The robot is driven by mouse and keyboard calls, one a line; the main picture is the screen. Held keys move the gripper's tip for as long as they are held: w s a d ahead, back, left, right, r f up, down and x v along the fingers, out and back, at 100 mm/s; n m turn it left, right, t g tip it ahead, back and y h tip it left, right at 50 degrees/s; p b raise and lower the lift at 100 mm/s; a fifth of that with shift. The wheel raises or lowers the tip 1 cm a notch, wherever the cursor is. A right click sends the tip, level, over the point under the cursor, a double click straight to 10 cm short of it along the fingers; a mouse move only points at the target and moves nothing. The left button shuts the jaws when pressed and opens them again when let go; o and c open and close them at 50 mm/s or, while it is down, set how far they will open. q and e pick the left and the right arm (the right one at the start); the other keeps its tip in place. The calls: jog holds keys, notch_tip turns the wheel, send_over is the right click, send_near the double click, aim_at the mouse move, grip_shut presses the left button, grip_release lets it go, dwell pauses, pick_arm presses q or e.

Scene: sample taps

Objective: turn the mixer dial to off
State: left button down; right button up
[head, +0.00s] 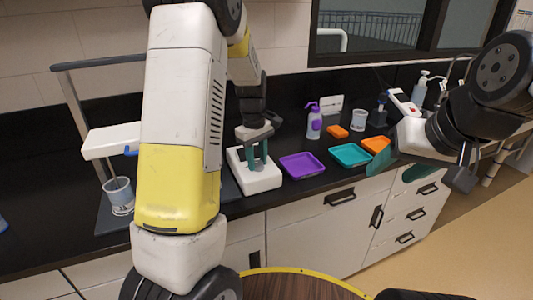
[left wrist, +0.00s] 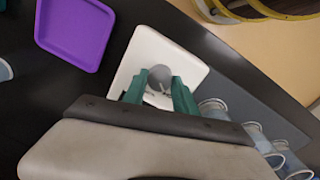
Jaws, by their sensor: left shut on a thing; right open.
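The mixer is a white block (head: 256,184) on the black counter, left of the purple tray; its top shows in the left wrist view (left wrist: 150,46). A round grey dial (left wrist: 158,78) sits on it. My left gripper (head: 256,162) reaches down over the mixer. Its green fingers (left wrist: 158,92) are shut on the dial, one on each side. The dial's setting cannot be read, since the fingers and the gripper body cover part of it. My right gripper (head: 397,168) is open and empty, in front of the counter at the right.
A purple tray (head: 303,166), a teal tray (head: 350,155) and an orange tray (head: 376,144) lie right of the mixer. At the left, a cup (head: 119,195) stands under a white arm on a stand (head: 108,141).

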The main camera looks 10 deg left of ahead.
aim_at(256, 163)
pick_arm(q)
jog(key=c, duration=1)
grip_release()
jog(key=shift+s+a+r, duration=0.1)
jog(key=shift+s+r, duration=0.05)
jog(key=shift+r, duration=3.75)
